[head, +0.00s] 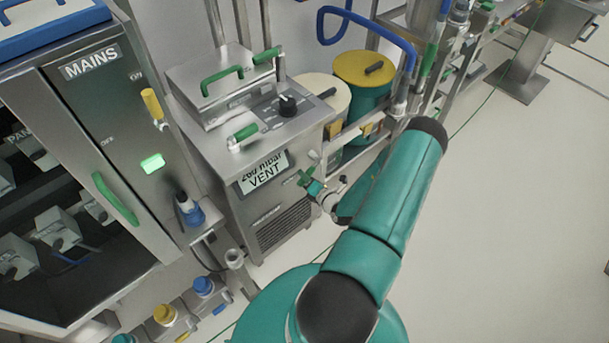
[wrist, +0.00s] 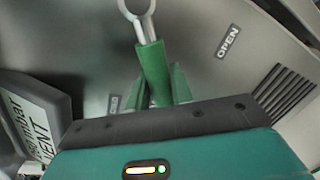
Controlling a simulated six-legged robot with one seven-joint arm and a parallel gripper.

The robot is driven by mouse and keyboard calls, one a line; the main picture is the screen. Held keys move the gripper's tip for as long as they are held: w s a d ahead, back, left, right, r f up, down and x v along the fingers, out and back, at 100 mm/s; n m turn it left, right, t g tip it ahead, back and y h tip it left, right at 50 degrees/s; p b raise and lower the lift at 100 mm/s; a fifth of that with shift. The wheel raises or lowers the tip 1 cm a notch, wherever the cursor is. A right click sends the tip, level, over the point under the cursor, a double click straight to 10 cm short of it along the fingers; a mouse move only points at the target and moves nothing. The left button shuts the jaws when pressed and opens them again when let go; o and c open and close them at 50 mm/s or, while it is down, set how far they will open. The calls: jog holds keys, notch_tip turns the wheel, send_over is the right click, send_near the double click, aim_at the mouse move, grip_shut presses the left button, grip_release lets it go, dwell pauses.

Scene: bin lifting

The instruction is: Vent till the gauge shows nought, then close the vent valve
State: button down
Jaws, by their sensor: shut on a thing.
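The vent valve has a green lever (wrist: 152,68) on a grey metal panel. In the wrist view it runs from a metal ring at the top down between my fingers. My gripper (wrist: 160,92) is shut on the lever. An OPEN label (wrist: 228,41) is to the right of the lever; a second label at lower left is partly hidden. In the head view the green lever (head: 308,183) is at the cabinet's right side, with my gripper (head: 318,190) at it. The gauge display (head: 264,172) reads about 200 mbar above VENT, its middle digit unclear.
The gauge is on a steel cabinet (head: 285,215) with a black knob (head: 288,104) and green handles on top. A MAINS cabinet (head: 110,150) stands to the left. Yellow and cream drums (head: 362,72) stand behind. Open floor (head: 500,220) is at right.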

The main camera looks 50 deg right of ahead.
jog(key=d+f+n, duration=0.1)
jog(key=f+n, duration=0.1)
jog(key=n, duration=0.1)
jog(key=d+n+h, duration=0.1)
jog(key=shift+s+d+f+n+t, duration=0.2)
jog(key=shift+d+f+n+t, duration=0.1)
jog(key=shift+f+n, duration=0.1)
jog(key=shift+s+d+f+n+t+h, duration=0.15)
jog(key=shift+d+n, duration=0.45)
jog(key=shift+n, duration=0.3)
jog(key=shift+d+f+n+t+h, duration=0.1)
jog(key=shift+d+n+h, duration=0.1)
jog(key=shift+d+n, duration=0.6)
jog(key=shift+s+d+f+n+t+h, duration=0.15)
jog(key=shift+d+n, duration=0.3)
jog(key=shift+n, duration=0.55)
jog(key=c, duration=1.3)
grip_release()
jog(key=shift+w+d, duration=0.1)
jog(key=shift+o, duration=0.2)
